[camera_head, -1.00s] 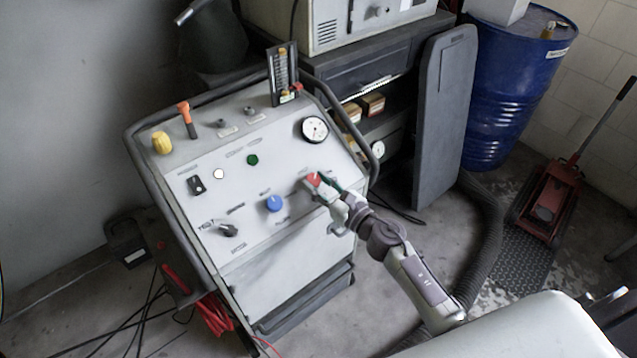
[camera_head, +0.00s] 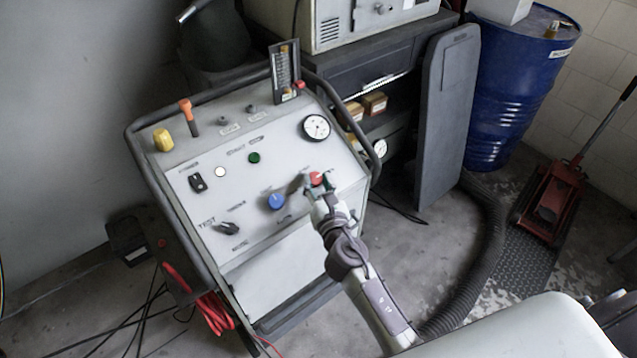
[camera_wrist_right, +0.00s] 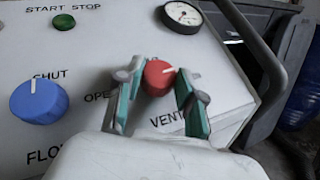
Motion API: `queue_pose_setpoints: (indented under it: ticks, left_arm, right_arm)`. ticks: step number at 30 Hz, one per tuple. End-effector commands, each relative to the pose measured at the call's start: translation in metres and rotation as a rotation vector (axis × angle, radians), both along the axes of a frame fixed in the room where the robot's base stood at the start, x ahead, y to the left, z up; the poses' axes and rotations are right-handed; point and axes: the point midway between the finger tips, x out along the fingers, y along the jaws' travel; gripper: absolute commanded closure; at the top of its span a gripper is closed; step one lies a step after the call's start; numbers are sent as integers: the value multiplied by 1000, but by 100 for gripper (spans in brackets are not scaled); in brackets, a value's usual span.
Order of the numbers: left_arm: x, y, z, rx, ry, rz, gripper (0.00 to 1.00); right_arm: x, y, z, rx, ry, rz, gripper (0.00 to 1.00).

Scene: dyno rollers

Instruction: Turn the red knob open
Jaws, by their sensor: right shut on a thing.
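The red knob (camera_head: 317,178) is on the right part of the grey machine's sloped panel, below the gauge. In the right wrist view the red knob (camera_wrist_right: 158,77) has a white pointer line that points to the upper right, and "VENT" is printed below it. My right gripper (camera_head: 314,184) is at the knob; in the wrist view its teal-padded fingers (camera_wrist_right: 158,88) stand on either side of the knob, shut on it. The blue knob (camera_head: 277,201) sits to the left, and it also shows in the wrist view (camera_wrist_right: 39,101) with its line upright. My left gripper is not in view.
The panel also holds a pressure gauge (camera_head: 316,127), a green button (camera_head: 254,157), a black switch (camera_head: 198,183) and a black lever (camera_head: 226,228). A dark tubular rail (camera_head: 357,128) runs around the panel. A blue drum (camera_head: 508,90) stands at the back right.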

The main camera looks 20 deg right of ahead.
Motion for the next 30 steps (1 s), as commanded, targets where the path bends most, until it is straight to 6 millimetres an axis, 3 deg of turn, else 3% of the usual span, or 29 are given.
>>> queue_pose_setpoints:
  ticks: [10,24,25,28,30]
  left_arm:
    - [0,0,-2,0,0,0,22]
    - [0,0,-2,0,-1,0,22]
    - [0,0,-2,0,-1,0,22]
    - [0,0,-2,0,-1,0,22]
    - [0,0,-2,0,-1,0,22]
  right_arm:
    - [0,2,0,55,19,-105,97]
    - [0,2,0,60,22,-117,97]
    - [0,2,0,61,22,-117,57]
    - [0,2,0,60,22,-116,40]
    - [0,2,0,60,22,-116,37]
